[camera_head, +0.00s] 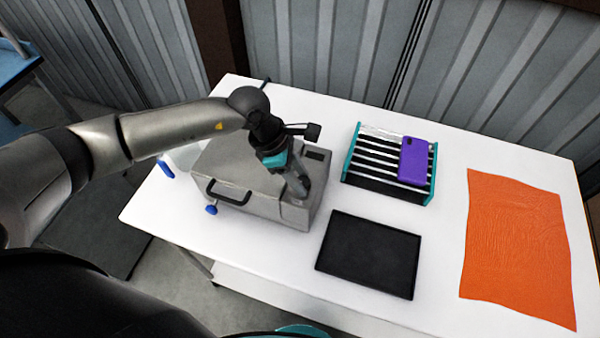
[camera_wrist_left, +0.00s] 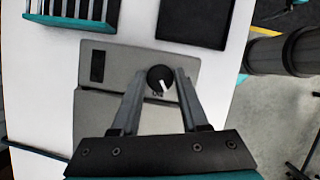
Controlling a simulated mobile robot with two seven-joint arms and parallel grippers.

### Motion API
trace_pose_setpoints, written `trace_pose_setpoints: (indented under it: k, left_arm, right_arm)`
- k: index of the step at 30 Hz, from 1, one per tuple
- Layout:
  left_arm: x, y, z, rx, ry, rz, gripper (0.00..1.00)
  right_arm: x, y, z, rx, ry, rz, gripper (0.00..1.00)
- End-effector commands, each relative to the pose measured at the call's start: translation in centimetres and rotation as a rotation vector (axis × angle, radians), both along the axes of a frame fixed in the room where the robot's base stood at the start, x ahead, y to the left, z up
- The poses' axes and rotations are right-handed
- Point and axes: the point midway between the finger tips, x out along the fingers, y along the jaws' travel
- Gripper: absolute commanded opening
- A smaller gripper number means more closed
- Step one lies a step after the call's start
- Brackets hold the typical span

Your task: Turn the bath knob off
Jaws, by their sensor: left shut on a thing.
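The bath is a grey box with a closed lid and a black handle (camera_head: 228,193) on the white table. In the left wrist view its grey top (camera_wrist_left: 125,66) carries a round black knob (camera_wrist_left: 160,77) with a white pointer line. The pointer slants down and slightly right, near a small label partly readable as "ON". My left gripper (camera_head: 302,190) reaches down over the bath's right part, and its fingers (camera_wrist_left: 158,80) are shut on the knob, one on each side. In the head view the gripper hides the knob. My right gripper is not in view.
A dark display (camera_head: 316,154) sits on the bath's top. To the right are a black tray (camera_head: 369,254), a teal-sided rack (camera_head: 366,184) with a purple phone (camera_head: 413,160), and an orange cloth (camera_head: 515,245). Bare white table lies between them.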

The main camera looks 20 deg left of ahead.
Motion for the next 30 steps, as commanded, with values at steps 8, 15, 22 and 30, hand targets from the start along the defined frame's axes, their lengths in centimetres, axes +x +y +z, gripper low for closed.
trace_pose_setpoints:
  k: [8, 15, 22, 30]
  left_arm:
    - [-0.2, -0.1, 0.2, -0.001, 0.000, 0.263, 0.00]
    - [-0.3, -0.2, 0.2, -0.002, -0.001, 0.490, 0.00]
    - [-0.3, -0.3, 0.1, -0.002, -0.001, 0.682, 0.00]
    - [-0.4, -0.3, 0.1, 0.000, 0.000, 0.841, 0.00]
  right_arm:
    - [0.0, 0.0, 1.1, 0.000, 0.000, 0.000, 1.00]
    - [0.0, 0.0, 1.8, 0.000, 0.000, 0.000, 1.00]
    - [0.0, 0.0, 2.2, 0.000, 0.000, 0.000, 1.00]
    - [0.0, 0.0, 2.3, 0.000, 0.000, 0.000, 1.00]
